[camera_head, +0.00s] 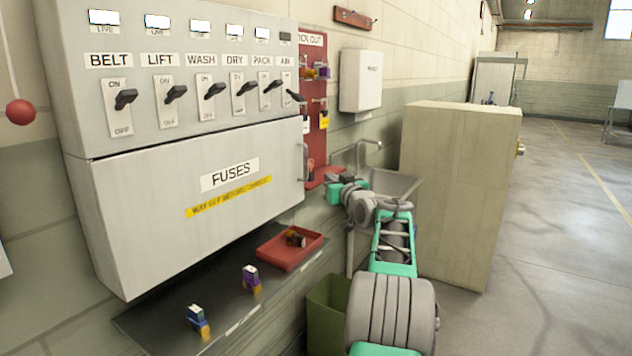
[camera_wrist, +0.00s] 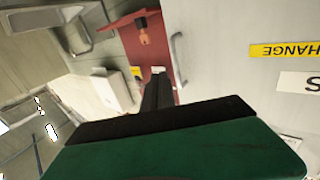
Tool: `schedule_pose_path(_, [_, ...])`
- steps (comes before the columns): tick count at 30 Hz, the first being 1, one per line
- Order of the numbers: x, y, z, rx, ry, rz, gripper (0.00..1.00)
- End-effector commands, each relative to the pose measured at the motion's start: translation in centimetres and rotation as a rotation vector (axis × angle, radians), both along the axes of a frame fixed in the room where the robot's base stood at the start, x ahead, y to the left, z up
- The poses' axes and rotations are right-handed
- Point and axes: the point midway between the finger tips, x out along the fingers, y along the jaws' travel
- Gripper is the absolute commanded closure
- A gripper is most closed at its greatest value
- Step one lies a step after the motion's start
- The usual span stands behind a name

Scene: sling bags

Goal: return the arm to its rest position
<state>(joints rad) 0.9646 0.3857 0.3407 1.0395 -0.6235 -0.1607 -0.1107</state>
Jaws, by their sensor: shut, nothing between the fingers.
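My arm, grey and green, reaches up from the bottom of the head view, bent toward the wall beside the fuse cabinet (camera_head: 130,200). My gripper (camera_wrist: 160,74) shows in the wrist view as dark fingers together with nothing between them. In that view it points toward the red lock-out board (camera_wrist: 133,45) and the cabinet side. In the head view the gripper end is near the foot of the red board (camera_head: 313,120), left of the sink (camera_head: 400,183). Its fingertips are too small to make out there.
A dark shelf (camera_head: 160,325) below the cabinet holds two small coloured blocks and a red tray (camera_head: 275,262) with a dark item. A green bin (camera_head: 325,305) and a tall beige cabinet (camera_head: 460,150) stand close to my arm. Open floor (camera_head: 570,230) lies at right.

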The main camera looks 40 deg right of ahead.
Motion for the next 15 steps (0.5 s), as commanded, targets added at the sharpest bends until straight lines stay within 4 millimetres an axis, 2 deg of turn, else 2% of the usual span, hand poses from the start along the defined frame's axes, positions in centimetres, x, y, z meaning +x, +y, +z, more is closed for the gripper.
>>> schedule_pose_path(3, [-1.3, -0.5, -0.2, 0.003, 0.002, -0.002, 1.00])
schedule_pose_path(6, [-1.5, -0.4, -0.2, 0.004, 0.004, 0.001, 1.00])
schedule_pose_path(8, [-1.1, 0.4, 0.0, 0.008, 0.016, 0.008, 1.00])
schedule_pose_path(11, [0.5, 4.6, 0.3, 0.037, 0.084, 0.042, 1.00])
schedule_pose_path(14, [2.1, 12.4, 0.0, 0.087, 0.217, 0.099, 1.00])
schedule_pose_path(15, [2.2, 15.9, -0.4, 0.109, 0.281, 0.123, 1.00])
